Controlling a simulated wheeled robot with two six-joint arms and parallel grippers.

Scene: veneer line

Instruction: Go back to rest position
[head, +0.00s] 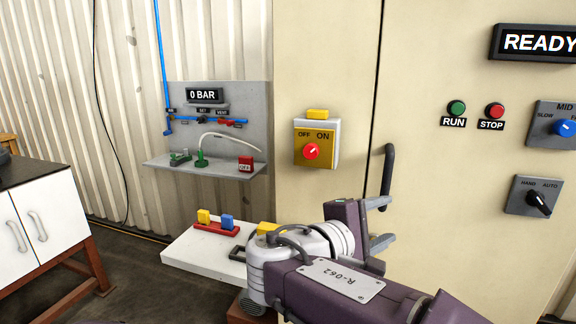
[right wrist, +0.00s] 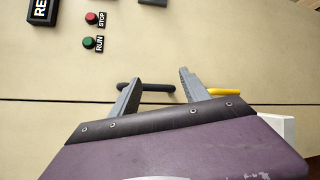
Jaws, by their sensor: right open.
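My right gripper (head: 382,223) is in front of the cream cabinet, right of centre in the head view. Its two grey fingers are spread and nothing is between them that I can see held. The black door handle (head: 387,175) is just above and behind the fingers in the head view. In the right wrist view the open fingers (right wrist: 160,77) point at the cabinet, and the black handle (right wrist: 155,87) shows beyond them. I cannot tell whether a finger touches it. My left gripper is not in view.
The cream cabinet (head: 440,240) blocks the right side. A yellow isolator (head: 316,142) with a red knob is on it. A white shelf (head: 190,255) with a red block rack (head: 216,228) lies left of my arm. A grey air panel (head: 225,125) and white cabinet (head: 50,215) stand farther left.

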